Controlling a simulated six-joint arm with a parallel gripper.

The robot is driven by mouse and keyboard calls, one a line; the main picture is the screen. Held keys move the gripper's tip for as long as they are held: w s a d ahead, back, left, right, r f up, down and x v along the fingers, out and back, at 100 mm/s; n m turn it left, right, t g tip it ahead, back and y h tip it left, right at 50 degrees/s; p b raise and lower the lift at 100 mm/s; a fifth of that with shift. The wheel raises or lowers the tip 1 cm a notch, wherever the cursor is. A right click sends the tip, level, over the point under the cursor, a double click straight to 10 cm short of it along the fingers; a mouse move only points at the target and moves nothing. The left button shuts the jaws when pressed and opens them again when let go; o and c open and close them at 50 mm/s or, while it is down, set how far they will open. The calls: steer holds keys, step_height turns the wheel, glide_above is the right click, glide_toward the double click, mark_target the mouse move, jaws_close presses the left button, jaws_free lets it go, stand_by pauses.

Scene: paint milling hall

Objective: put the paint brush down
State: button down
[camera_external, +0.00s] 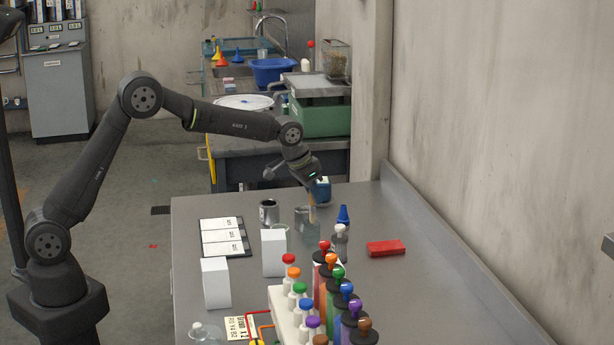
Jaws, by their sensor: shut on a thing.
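My gripper (312,186) points down over the far middle part of the grey table (380,300). It is shut on the paint brush (312,208), a thin tan strip below the fingers. The brush is roughly upright, and its lower end is at or just in front of a grey, see-through block-like vessel (302,219). I cannot tell whether the brush is inside, touching or only beside that vessel. The brush's upper part is hidden by the gripper.
A grey tin (268,213), a blue-capped bottle (343,216), a clear bottle (340,244) and white boxes (273,253) stand close by. A red block (386,248) lies right. A rack of colored bottles (290,325) fills the front.

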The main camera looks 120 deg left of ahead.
mark_target(310, 205)
steer(key=shift+f, duration=2.7)
steer(key=shift+f, duration=0.2)
steer(key=c, duration=1.4)
jaws_free()
steer(key=shift+o, duration=0.2)
steer(key=a+v, duration=0.1)
steer(key=v, duration=1.5)
steer(key=shift+r, duration=0.4)
steer(key=shift+o, duration=0.4)
steer(key=shift+s+d+r, duration=0.2)
steer(key=shift+r, duration=0.25)
